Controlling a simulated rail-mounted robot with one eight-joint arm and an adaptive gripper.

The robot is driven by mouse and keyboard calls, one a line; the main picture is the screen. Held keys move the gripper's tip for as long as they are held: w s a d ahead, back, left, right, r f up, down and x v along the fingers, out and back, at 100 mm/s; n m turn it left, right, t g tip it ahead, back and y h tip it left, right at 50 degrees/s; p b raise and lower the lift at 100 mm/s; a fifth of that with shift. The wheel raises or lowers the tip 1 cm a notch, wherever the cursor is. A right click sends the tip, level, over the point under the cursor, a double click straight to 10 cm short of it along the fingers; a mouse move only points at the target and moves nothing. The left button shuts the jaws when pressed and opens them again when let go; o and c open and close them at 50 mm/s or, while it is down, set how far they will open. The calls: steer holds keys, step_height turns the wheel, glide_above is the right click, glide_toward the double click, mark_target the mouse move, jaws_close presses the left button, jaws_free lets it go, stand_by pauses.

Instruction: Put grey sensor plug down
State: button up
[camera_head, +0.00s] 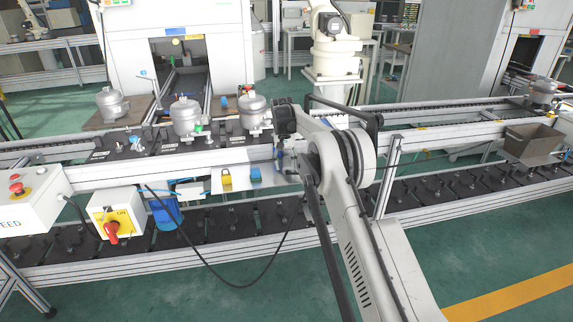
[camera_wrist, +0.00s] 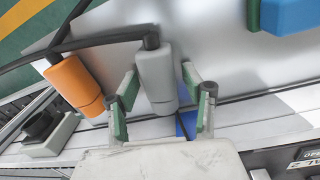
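The grey sensor plug (camera_wrist: 157,75) is between the two fingers of my gripper (camera_wrist: 160,92) in the wrist view, with a black cable leaving its top end. The fingers, with green pads, stand close on either side of it. I cannot tell whether the pads touch it or whether the plug rests on the metal plate (camera_wrist: 215,55). An orange plug (camera_wrist: 75,83) lies to the left, tilted, also cabled. In the head view my gripper (camera_head: 284,165) is over the right part of the plate, and the grey plug cannot be made out there.
A yellow plug (camera_head: 227,179) and a blue plug (camera_head: 255,174) are on the plate. The blue plug is also at the wrist view's upper right (camera_wrist: 290,14). Several grey compressors (camera_head: 186,118) stand behind on the conveyor line. A black cable (camera_head: 205,262) hangs in front of the lower conveyor.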

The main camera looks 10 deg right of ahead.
mark_target(285, 162)
steer(key=shift+o, duration=0.4)
steer(key=shift+r, duration=0.1)
steer(key=s+r+t, duration=0.1)
steer(key=s+r, duration=0.3)
steer(key=r, duration=0.9)
steer(key=s+r+t, duration=0.1)
steer(key=s+r, duration=0.4)
steer(key=r, duration=0.8)
steer(key=s+r+n+t, duration=0.1)
steer(key=s+r, duration=0.3)
steer(key=s, duration=0.4)
steer(key=s+r+t, duration=0.1)
steer(key=s+r, duration=0.2)
steer(key=s, duration=0.5)
steer(key=s+f+t, duration=0.1)
steer(key=s+f, duration=0.1)
steer(key=s, duration=1.7)
steer(key=s+f+t, duration=0.1)
steer(key=s+f, duration=0.4)
steer(key=s, duration=0.2)
steer(key=s+f+n+t, duration=0.1)
steer(key=s+f, duration=0.3)
steer(key=s, duration=0.3)
steer(key=shift+f+y, duration=0.35)
steer(key=shift+y, duration=0.05)
